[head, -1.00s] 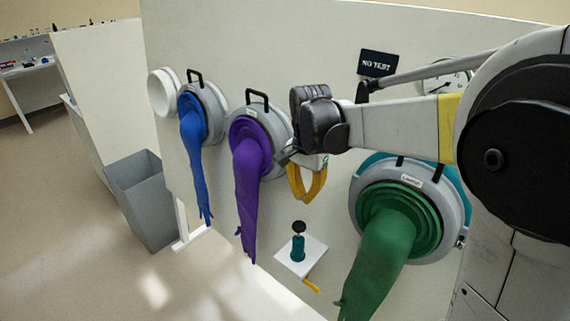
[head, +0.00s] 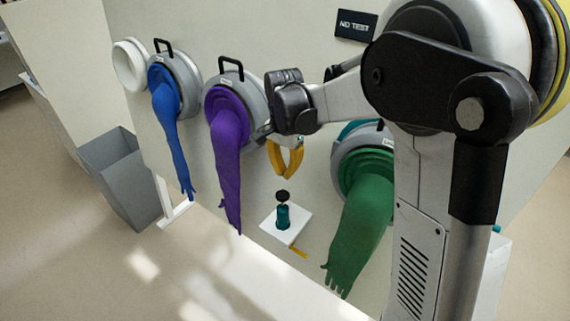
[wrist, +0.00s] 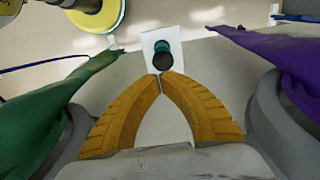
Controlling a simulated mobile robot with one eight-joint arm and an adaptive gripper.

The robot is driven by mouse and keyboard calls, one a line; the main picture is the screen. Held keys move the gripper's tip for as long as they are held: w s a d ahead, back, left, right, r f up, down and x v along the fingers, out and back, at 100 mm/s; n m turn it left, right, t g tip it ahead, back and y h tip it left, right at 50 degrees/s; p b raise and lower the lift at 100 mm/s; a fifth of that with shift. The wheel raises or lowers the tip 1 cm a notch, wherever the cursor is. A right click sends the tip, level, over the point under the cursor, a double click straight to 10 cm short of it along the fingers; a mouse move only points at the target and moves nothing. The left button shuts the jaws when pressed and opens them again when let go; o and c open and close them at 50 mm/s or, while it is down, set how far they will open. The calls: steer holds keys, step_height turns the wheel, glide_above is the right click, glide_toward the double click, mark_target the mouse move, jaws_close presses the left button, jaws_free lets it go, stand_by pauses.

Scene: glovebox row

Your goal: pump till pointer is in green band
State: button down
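The pump is a small teal cylinder (head: 283,216) with a black round knob (head: 283,195) on top. In the wrist view the fingertips (wrist: 161,79) meet just below the knob (wrist: 163,61); contact cannot be told. No gauge pointer or green band is visible; my arm covers that part of the panel.
A purple glove (head: 228,160) hangs left of my gripper and a green glove (head: 355,235) hangs right. A blue glove (head: 172,130) is farther left. A black "NO TEST" sign (head: 356,25) is on the panel. A grey bin (head: 120,170) stands on the floor at left.

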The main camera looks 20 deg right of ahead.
mark_target(285, 194)
step_height(285, 194, down, 8)
steer(key=shift+r+b, duration=0.1)
steer(key=shift+b, duration=0.55)
step_height(285, 194, down, 5)
steer(key=b, duration=0.3)
steer(key=shift+r, duration=0.2)
step_height(285, 194, up, 14)
steer(key=p, duration=0.4)
stand_by(1.3)
